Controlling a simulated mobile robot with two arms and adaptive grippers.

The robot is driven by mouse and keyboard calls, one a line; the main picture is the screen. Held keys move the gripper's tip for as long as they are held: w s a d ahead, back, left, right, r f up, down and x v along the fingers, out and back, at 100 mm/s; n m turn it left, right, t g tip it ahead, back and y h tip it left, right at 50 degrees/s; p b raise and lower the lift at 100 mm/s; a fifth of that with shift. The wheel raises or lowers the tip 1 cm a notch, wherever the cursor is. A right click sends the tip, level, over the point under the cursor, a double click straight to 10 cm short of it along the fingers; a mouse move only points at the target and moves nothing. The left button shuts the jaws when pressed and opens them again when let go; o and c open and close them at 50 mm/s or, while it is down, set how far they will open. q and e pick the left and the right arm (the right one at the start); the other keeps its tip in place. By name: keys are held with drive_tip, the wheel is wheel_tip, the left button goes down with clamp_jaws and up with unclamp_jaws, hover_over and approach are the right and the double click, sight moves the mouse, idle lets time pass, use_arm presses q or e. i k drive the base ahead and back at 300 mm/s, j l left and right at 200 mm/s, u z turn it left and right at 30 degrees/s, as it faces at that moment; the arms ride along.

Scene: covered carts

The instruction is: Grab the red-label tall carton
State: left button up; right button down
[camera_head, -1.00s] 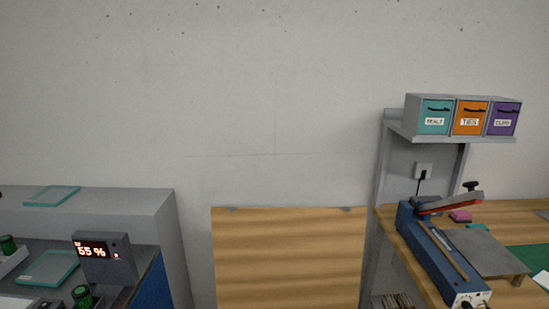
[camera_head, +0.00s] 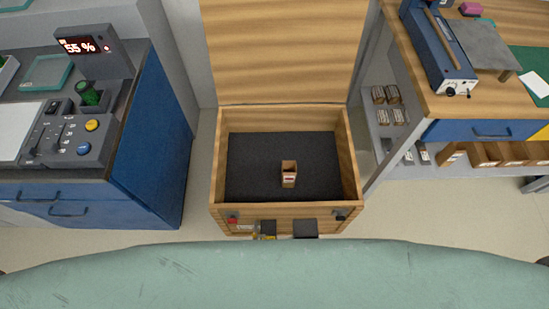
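A small brown carton (camera_head: 289,174) with a light front and a dark reddish label stands alone inside an open wooden chest (camera_head: 218,185), on its dark floor, right of the middle. It is too small to read the label. The chest's lid (camera_head: 283,50) stands open against the back wall. Neither of my grippers is in view.
A blue cabinet (camera_head: 155,140) with a control panel stands left of the chest. A wooden workbench (camera_head: 440,100) with a blue sealing device (camera_head: 437,50) and shelves of small boxes stands on the right. A pale green surface (camera_head: 270,275) fills the bottom foreground.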

sight(289, 170)
drive_tip(key=j+z, duration=0.75)
drive_tip(key=k+j+z, duration=0.1)
drive_tip(key=j+z, duration=0.25)
